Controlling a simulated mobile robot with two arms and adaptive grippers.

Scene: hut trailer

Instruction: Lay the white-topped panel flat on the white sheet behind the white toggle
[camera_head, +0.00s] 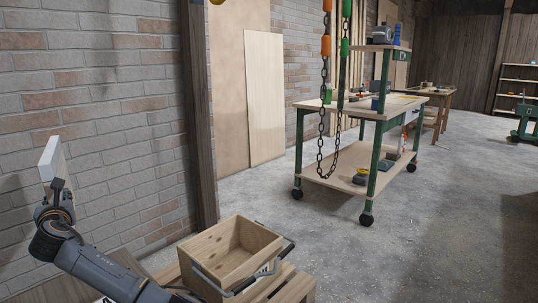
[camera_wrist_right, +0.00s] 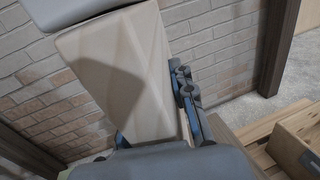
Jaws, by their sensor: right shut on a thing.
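My right gripper (camera_head: 57,190) is shut on the white-topped panel (camera_head: 51,160), at the left of the head view in front of the brick wall. The panel stands tilted up on edge, clear of any surface. In the right wrist view the panel (camera_wrist_right: 112,75) shows a broad pale face with a shadow across it, beside the dark gripper fingers (camera_wrist_right: 187,88). My left gripper is not in view.
A wooden crate (camera_head: 212,250) with a metal handle stands on a slatted wooden surface (camera_head: 290,287) at the bottom. A brown post (camera_head: 199,110) rises behind it. A green-legged wheeled bench (camera_head: 310,109) and hanging chains (camera_head: 321,150) are farther right. The floor between is open.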

